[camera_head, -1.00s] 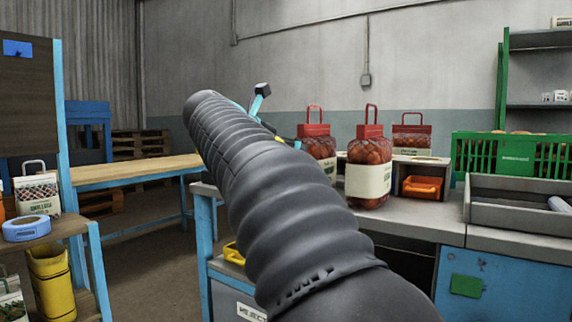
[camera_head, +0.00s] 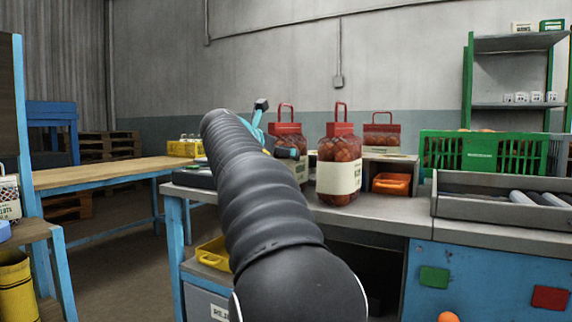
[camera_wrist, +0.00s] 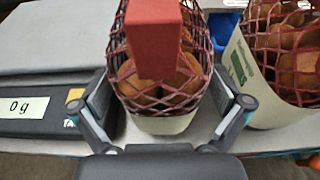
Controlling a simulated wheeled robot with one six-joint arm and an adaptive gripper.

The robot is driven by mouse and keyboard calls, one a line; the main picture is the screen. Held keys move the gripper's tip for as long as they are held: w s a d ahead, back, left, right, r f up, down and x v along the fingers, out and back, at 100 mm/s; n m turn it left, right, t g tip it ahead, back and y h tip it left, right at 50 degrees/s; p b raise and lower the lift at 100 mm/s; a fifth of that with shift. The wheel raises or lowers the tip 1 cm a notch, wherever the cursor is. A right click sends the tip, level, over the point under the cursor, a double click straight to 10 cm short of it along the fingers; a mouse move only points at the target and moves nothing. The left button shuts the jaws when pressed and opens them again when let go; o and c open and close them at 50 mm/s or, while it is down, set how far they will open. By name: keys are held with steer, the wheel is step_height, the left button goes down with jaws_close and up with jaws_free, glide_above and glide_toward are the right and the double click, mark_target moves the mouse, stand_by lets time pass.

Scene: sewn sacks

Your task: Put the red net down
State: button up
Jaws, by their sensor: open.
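A red net (camera_wrist: 158,85) of round brown-orange goods, with a red top and a pale band, stands upright on the grey counter. In the wrist view it is between the spread fingers of my open gripper (camera_wrist: 168,100). In the head view this net (camera_head: 287,130) is the left one of three, partly hidden by my arm. My gripper (camera_head: 284,152) shows there beside it, mostly hidden. I cannot tell whether a finger touches the net. A second, similar net (camera_head: 340,165) stands close on the right, and also shows in the wrist view (camera_wrist: 285,60).
A scale (camera_wrist: 40,115) reading 0 g lies left of the net. A third red-topped net (camera_head: 382,132) stands behind, above an orange bin (camera_head: 391,184). A green crate (camera_head: 440,150) and a grey tray (camera_head: 480,212) take up the right. A wooden bench (camera_head: 110,173) is at left.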

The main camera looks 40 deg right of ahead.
steer(key=x, duration=0.2)
steer(key=shift+d+f, duration=0.15)
steer(key=shift+d, duration=0.2)
steer(key=c, duration=1.6)
steer(key=shift+r+p, duration=0.9)
steer(key=shift+r, duration=0.9)
steer(key=shift+a+r, duration=0.1)
steer(key=shift+a, duration=0.15)
steer(key=s+a, duration=0.2)
steer(key=a, duration=0.3)
steer(key=s+a, duration=0.2)
steer(key=a, duration=0.3)
steer(key=s+a, duration=0.2)
steer(key=a, duration=0.4)
steer(key=shift+s+a+b, duration=0.1)
steer(key=shift+s+b, duration=0.3)
